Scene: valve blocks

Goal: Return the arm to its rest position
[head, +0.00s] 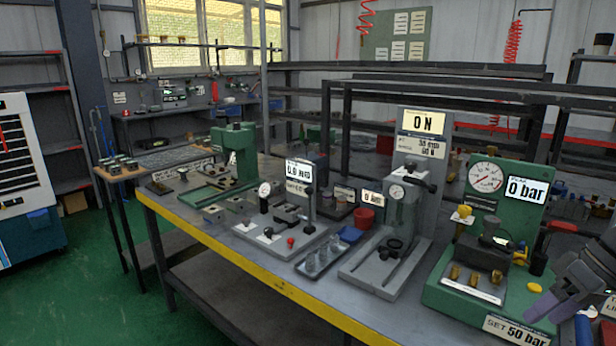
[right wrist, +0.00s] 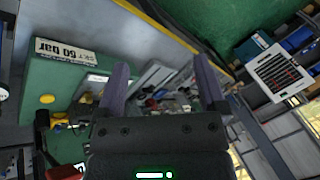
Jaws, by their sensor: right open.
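My right gripper (head: 558,318) is at the right edge of the head view, in front of the green pressure station (head: 452,290). In the right wrist view its two purple-grey fingers (right wrist: 162,85) stand wide apart with nothing between them. The station shows a dial and a "0 bar" display (head: 526,190). The station also shows at the left of the right wrist view (right wrist: 62,85), apart from the fingers. My left gripper is not in view.
A grey press stand with an "ON" sign (head: 423,123) stands left of the station. A tray of clear parts (head: 318,258), a red cup (head: 364,217) and a gauge stand are further left. The yellow table edge (head: 260,279) runs along the front, with green floor (head: 95,285) beyond.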

